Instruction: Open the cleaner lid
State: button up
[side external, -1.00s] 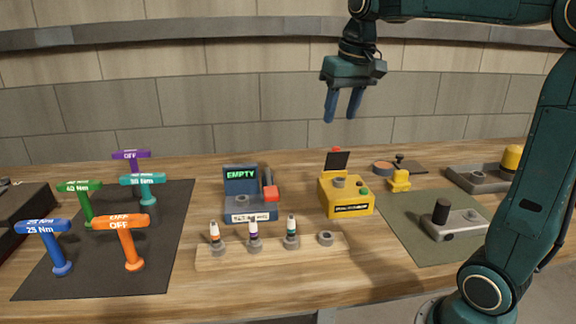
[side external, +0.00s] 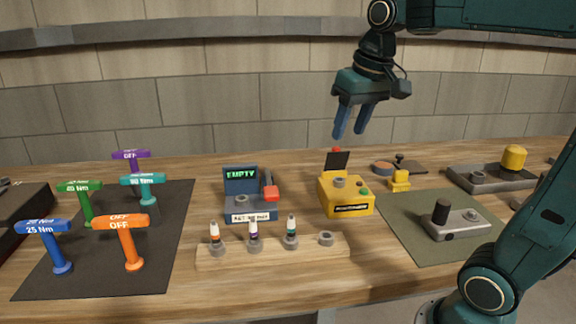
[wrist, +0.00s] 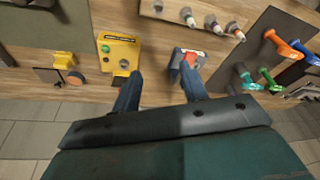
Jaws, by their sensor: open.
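No label here clearly reads as a cleaner. A yellow box (side external: 345,200) stands mid-table with a dark upright flap, a grey round fitting and small green and red buttons; its label is too small to read. It also shows in the wrist view (wrist: 119,50). Left of it a blue-grey device (side external: 250,207) has an upright screen reading EMPTY and a red-ended lever; it is partly hidden by a finger in the wrist view (wrist: 188,58). My gripper (side external: 350,134) is open and empty, high above and behind the yellow box, touching nothing.
A wooden rack (side external: 270,252) with several small bottles lies in front. Coloured torque tools stand on a dark mat (side external: 100,270) at left. A green mat (side external: 415,240) at right holds a grey block with a black knob (side external: 441,212). A small yellow piece (side external: 400,181) stands beside the box.

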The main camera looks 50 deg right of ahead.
jog(key=shift+w, duration=0.1)
jog(key=m+g, duration=0.3)
jog(key=m, duration=0.2)
send_over(335, 158)
jog(key=w+d, duration=0.1)
jog(key=d, duration=0.1)
jog(key=f, duration=0.1)
jog(key=shift+d+y, duration=0.1)
jog(key=shift+y, duration=0.3)
jog(key=shift+f, duration=0.15)
jog(key=shift+f, duration=6.8)
grip_shut()
